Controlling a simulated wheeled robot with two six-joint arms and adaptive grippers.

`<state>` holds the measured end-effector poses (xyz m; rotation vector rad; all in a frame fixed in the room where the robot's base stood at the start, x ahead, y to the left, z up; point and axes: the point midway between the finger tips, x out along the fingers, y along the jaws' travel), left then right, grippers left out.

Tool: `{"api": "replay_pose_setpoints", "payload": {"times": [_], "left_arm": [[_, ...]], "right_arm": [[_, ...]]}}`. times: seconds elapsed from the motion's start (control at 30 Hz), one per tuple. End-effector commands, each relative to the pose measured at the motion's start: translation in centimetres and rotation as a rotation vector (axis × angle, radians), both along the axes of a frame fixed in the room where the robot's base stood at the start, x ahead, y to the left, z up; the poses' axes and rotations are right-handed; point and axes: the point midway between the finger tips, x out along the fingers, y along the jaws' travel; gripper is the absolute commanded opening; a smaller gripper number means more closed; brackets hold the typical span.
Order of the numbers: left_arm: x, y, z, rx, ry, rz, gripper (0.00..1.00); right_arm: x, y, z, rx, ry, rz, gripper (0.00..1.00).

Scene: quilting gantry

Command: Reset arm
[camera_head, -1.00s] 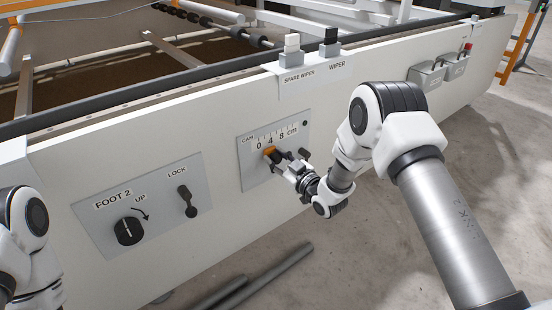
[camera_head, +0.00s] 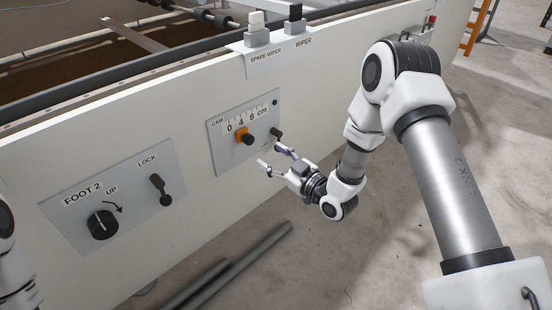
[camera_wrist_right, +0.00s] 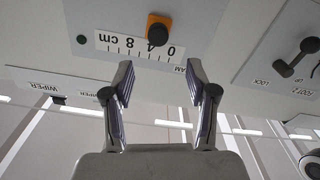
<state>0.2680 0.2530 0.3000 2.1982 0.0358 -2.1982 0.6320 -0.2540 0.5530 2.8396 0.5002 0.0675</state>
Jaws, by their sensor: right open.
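My right gripper (camera_head: 270,156) is open and empty in the head view, in front of the CAM panel (camera_head: 219,152) and a little below its orange-and-black slider knob (camera_head: 241,134). The fingers stand apart from the knob. In the right wrist view, the two spread fingers (camera_wrist_right: 158,77) have nothing between them. The orange-and-black knob (camera_wrist_right: 158,24) is beyond the fingertips, near the scale's middle, by the 4. Only part of my left arm shows at the left edge of the head view; its gripper is out of view.
The white gantry side (camera_head: 100,260) also carries the FOOT 2 dial (camera_head: 103,225) and LOCK lever (camera_head: 160,190). SPARE WIPER (camera_head: 257,30) and WIPER (camera_head: 295,20) switches stand on the top edge. Dark bars (camera_head: 235,265) lie on the floor below. Concrete floor at right is open.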

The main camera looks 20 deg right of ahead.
Motion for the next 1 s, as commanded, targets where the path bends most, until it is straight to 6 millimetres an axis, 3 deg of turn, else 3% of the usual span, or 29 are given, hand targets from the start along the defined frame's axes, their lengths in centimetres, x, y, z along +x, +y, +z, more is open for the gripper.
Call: {"api": "replay_pose_setpoints", "payload": {"times": [0.13, 0.53, 0.63, 0.77, 0.9, 1.0], "left_arm": [[0.0, 0.0, 0.0, 0.0, 0.0, 0.0, 0.0], [0.0, 0.0, 0.0, 0.0, 0.0, 0.0, 0.0], [0.0, 0.0, 0.0, 0.0, 0.0, 0.0, 0.0], [0.0, 0.0, 0.0, 0.0, 0.0, 0.0, 0.0], [0.0, 0.0, 0.0, 0.0, 0.0, 0.0, 0.0], [0.0, 0.0, 0.0, 0.0, 0.0, 0.0, 0.0]], "right_arm": [[-1.1, -0.3, 0.1, 0.0, -0.001, 0.0, 0.57], [-1.1, -0.3, 0.0, 0.0, -0.001, 0.001, 0.57], [-1.5, 0.0, -1.3, -0.003, 0.023, 0.008, 0.57], [-4.6, 2.8, -6.7, -0.027, 0.158, 0.052, 0.57], [-11.9, 4.3, -16.1, -0.07, 0.541, 0.015, 0.57], [-17.9, 4.0, -20.9, -0.09, 0.823, -0.054, 0.57]]}}
